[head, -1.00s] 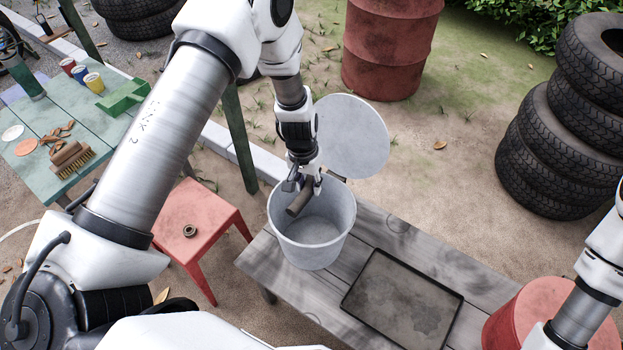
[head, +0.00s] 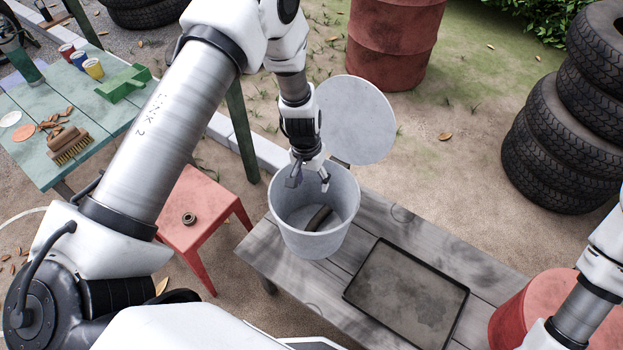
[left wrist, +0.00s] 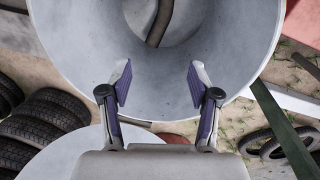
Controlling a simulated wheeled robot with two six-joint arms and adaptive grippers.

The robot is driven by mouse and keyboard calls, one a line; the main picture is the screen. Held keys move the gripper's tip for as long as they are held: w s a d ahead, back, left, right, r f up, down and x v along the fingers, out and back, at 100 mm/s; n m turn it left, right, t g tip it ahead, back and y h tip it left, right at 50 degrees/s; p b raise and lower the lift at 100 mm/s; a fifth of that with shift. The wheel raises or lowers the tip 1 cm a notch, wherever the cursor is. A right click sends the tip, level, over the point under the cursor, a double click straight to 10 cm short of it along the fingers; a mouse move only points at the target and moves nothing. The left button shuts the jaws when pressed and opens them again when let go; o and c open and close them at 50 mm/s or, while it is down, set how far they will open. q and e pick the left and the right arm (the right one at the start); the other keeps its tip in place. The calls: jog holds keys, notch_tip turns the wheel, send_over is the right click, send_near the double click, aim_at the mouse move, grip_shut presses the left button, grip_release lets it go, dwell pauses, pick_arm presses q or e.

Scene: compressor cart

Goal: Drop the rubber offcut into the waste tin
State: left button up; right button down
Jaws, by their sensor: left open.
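The waste tin (head: 312,238) is a grey metal bucket with its round lid (head: 356,120) swung open behind it; it stands on the grey wooden bench. The rubber offcut (head: 318,217), a dark brown strip, lies inside the tin, leaning against the inner wall. It also shows inside the tin in the left wrist view (left wrist: 160,22). My left gripper (head: 309,183) is open and empty above the tin's mouth, apart from the offcut. In the left wrist view its spread fingers (left wrist: 160,88) show over the tin. My right gripper is outside the views; only part of that arm shows.
A dark shallow tray (head: 408,292) lies on the bench (head: 395,215) right of the tin. A red stool (head: 190,240) with a small ring stands left. A green table (head: 40,165) holds a brush and small pots. Stacked tyres (head: 565,130) and red drums stand around.

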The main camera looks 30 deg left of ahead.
pick_arm(q)
notch_tip(320, 180, up, 12)
jog(key=a, duration=0.1)
jog(key=shift+a+f, duration=0.1)
dwell(0.4)
